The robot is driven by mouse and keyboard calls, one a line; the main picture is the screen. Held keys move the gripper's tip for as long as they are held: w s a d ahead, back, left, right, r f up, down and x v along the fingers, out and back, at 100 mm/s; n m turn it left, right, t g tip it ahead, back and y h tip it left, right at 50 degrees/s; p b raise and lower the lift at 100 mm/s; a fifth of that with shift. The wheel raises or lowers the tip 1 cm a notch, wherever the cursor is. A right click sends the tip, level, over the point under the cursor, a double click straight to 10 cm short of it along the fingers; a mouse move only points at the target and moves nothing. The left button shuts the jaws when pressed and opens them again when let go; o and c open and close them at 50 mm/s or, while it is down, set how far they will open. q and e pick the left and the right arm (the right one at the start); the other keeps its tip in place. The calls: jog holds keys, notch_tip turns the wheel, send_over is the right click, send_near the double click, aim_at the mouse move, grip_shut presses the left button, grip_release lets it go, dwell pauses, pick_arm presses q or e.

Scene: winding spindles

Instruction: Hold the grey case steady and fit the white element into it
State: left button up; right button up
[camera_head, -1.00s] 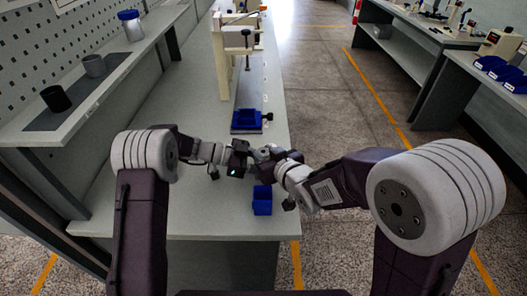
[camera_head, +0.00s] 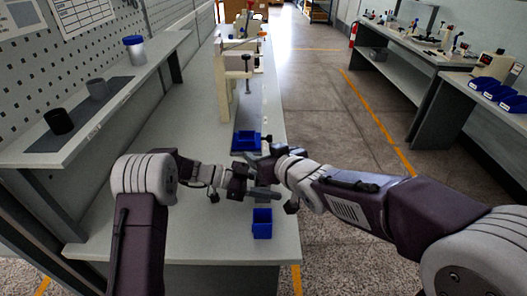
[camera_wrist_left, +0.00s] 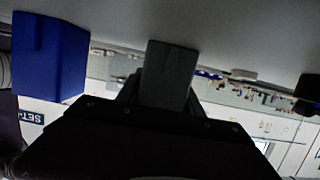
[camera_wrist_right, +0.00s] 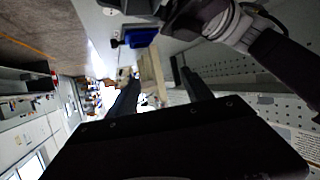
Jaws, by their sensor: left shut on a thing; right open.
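My left gripper (camera_head: 248,188) is shut on a dark grey piece, seemingly the grey case (camera_head: 264,194), above the bench. In the left wrist view the case (camera_wrist_left: 168,72) stands out between the jaws. My right gripper (camera_head: 262,162) is just beyond and above the case, apart from it as far as I can tell. In the right wrist view the right fingers (camera_wrist_right: 158,82) are spread with nothing between them. I cannot make out the white element in any view.
A blue bin (camera_head: 262,224) stands at the bench's front. A blue tray (camera_head: 246,141) lies farther back by a cream press frame (camera_head: 222,75). The bench's left side is clear.

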pick_arm(q)
jog(key=shift+w, duration=0.1)
pick_arm(e)
jog(key=shift+d+r, duration=0.1)
jog(key=shift+r, duration=0.6)
pick_arm(q)
jog(key=o, duration=1.4)
jog(key=shift+o, duration=0.2)
